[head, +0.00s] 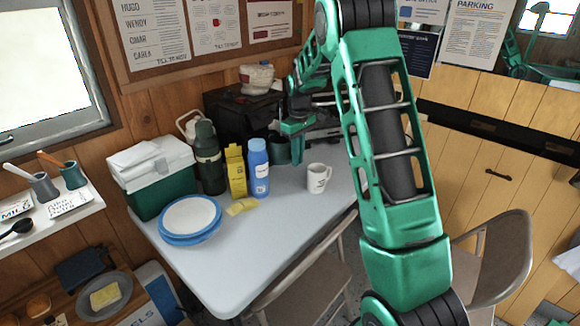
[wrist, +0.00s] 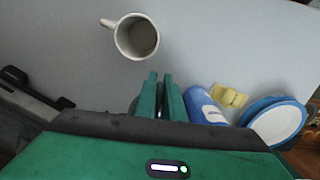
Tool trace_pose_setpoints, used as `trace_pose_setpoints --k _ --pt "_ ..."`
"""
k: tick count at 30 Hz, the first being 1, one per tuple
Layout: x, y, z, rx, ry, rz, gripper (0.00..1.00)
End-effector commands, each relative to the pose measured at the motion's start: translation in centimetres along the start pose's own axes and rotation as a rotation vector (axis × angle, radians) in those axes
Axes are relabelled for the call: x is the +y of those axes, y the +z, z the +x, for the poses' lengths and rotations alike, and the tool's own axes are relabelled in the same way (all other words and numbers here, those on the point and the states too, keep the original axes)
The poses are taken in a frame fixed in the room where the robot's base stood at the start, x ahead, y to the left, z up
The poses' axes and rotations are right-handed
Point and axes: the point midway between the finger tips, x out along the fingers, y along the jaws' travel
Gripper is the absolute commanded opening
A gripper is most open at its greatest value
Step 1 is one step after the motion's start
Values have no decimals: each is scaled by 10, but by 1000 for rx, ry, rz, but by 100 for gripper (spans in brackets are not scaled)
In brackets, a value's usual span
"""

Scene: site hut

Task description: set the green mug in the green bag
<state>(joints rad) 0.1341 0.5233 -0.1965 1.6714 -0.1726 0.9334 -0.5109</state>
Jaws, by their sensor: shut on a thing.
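My gripper (head: 297,150) is over the back of the grey table, its fingers pointing down. In the wrist view its two green fingers (wrist: 161,90) are nearly together. The dark green mug (head: 279,152) is at the fingers, right of the blue bottle, and largely hidden by my gripper. I cannot make out a green bag in either view.
A white mug (head: 318,178) stands close by on the right. A blue bottle (head: 258,168), yellow carton (head: 236,172), dark flask (head: 210,158), green-and-white cooler (head: 160,190) and blue-rimmed plates (head: 190,217) are to the left. The table's front (head: 255,250) is clear; chairs stand beside it.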

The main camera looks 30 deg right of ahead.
Motion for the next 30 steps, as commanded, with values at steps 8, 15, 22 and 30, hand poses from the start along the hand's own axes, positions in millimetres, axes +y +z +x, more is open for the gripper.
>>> trace_pose_setpoints --k 8,15,22,30 --pt "0 1 46 -3 -2 1 0" --pt "0 1 64 -2 -1 0 0" --pt "-1 0 92 -3 -2 -1 0" --pt "-1 -1 96 0 0 -2 0"
